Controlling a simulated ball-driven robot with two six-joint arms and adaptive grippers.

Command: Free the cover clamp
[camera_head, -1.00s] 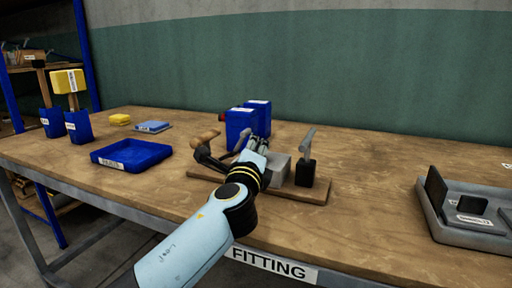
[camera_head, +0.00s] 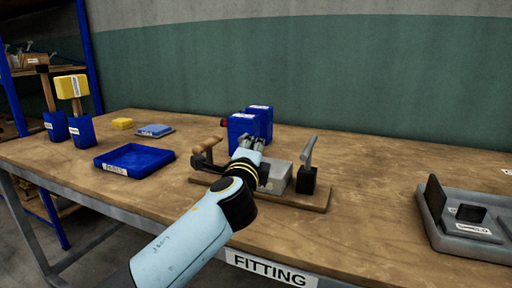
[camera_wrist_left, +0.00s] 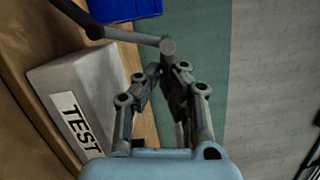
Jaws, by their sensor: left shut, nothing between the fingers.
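A clamp fixture on a wooden board (camera_head: 315,200) stands on the bench. At the right a grey lever (camera_head: 309,150) stands up from a black base (camera_head: 306,181). My left gripper (camera_head: 252,140) is shut and empty above the board, partly hiding the clamp. In the left wrist view a grey round-ended bar (camera_wrist_left: 168,47) lies close beyond its fingertips (camera_wrist_left: 168,80); contact is unclear. My right gripper is out of view.
Blue boxes (camera_head: 243,130) stand just behind the fixture. A grey tray (camera_head: 470,249) is at the right. The bench between fixture and grey tray is clear.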

